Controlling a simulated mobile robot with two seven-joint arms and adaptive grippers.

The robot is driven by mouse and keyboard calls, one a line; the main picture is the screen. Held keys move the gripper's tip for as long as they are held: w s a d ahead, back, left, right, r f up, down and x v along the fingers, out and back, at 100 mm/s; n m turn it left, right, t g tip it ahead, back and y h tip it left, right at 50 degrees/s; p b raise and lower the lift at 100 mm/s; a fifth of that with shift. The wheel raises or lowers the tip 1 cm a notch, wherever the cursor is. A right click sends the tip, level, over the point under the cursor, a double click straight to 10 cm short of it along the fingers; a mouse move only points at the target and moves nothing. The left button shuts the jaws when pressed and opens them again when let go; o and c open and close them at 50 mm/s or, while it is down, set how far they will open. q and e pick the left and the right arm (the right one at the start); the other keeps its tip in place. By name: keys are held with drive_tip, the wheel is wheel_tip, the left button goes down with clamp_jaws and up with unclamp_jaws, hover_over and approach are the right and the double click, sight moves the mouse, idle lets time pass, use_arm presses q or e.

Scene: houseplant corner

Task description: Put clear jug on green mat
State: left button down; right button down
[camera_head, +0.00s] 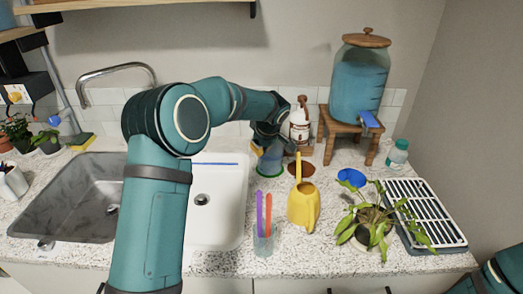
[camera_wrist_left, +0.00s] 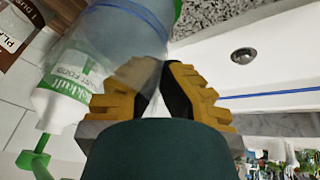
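The clear jug (camera_head: 270,158) stands upright at the green mat (camera_head: 269,175), right of the white sink basin. Only the mat's front rim shows in the head view. In the wrist view the clear jug (camera_wrist_left: 135,35) has a blue band, with a green edge beside its base. My left gripper (camera_head: 268,134) is at the jug's upper part. In the wrist view my left gripper (camera_wrist_left: 161,68) has its yellow fingers nearly together at the jug, with a pale part between them. They look shut on it, though the contact is partly hidden. My right gripper is out of view.
A yellow watering can (camera_head: 303,205), a glass with coloured sticks (camera_head: 264,240) and a potted plant (camera_head: 368,225) stand nearer. A blue mat (camera_head: 351,177) lies right.

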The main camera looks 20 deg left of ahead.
use_arm(q)
drive_tip(key=shift+r, duration=0.15)
drive_tip(key=c, duration=1.1)
unclamp_jaws()
drive_tip(key=shift+f, duration=0.2)
drive_tip(key=shift+c, duration=0.2)
drive_tip(key=p+v, duration=0.1)
drive_tip(key=v, duration=1.1)
drive_tip(key=shift+p, duration=0.4)
